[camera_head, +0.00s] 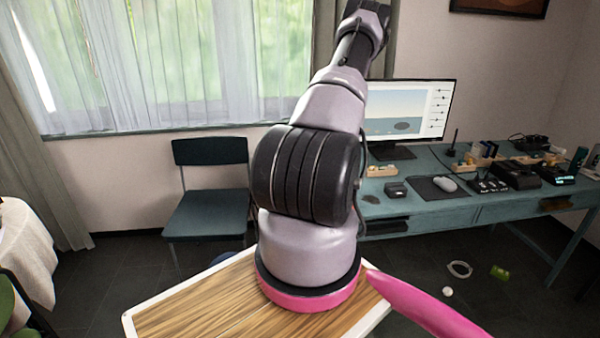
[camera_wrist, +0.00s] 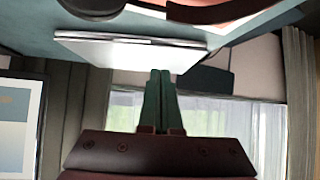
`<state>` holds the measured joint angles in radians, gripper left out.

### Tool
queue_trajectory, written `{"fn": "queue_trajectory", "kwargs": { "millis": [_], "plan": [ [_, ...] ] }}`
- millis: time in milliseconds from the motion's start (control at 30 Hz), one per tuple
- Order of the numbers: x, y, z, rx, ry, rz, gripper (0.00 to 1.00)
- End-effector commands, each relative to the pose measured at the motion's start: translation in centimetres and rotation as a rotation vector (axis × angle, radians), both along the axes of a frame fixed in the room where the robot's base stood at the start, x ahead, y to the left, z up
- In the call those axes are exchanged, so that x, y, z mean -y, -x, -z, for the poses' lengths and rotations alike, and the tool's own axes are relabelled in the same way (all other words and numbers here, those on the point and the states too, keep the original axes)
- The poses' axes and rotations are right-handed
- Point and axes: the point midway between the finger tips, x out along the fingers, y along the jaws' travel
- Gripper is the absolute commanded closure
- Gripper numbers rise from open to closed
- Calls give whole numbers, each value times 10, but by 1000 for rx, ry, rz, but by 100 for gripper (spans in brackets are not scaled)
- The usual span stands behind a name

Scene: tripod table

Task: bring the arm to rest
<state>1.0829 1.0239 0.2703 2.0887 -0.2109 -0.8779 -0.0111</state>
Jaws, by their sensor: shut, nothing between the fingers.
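My arm rises from its pink-ringed base in the middle of the head view and leans up and away to the right, toward the window side. My gripper does not show clearly at the arm's far end there. In the wrist view my gripper (camera_wrist: 160,98) has its two dark green fingers pressed together, with nothing between them. The wrist picture appears upside down, with the window (camera_wrist: 220,113) below and a blue surface above. The fingertips show in front of a pale flat object (camera_wrist: 130,52); I cannot tell how far apart they are.
A blue desk (camera_head: 440,204) at the right bears a monitor (camera_head: 408,110), a mouse (camera_head: 445,184) and several small devices. A dark chair (camera_head: 210,212) stands left of my arm. A white-covered table (camera_head: 25,250) is at the far left. Small items, including a white ball (camera_head: 447,291), lie on the floor.

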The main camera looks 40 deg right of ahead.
Motion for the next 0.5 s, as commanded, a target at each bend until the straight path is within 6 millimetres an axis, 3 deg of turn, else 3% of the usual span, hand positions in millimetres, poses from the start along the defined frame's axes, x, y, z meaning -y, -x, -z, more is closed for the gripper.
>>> {"fn": "queue_trajectory", "kwargs": {
  "millis": [367, 500],
  "plan": [
    [-3, 3, -10, -4, 3, -3, 100],
    [-12, -10, -42, -40, 14, -18, 100]
  ]
}}
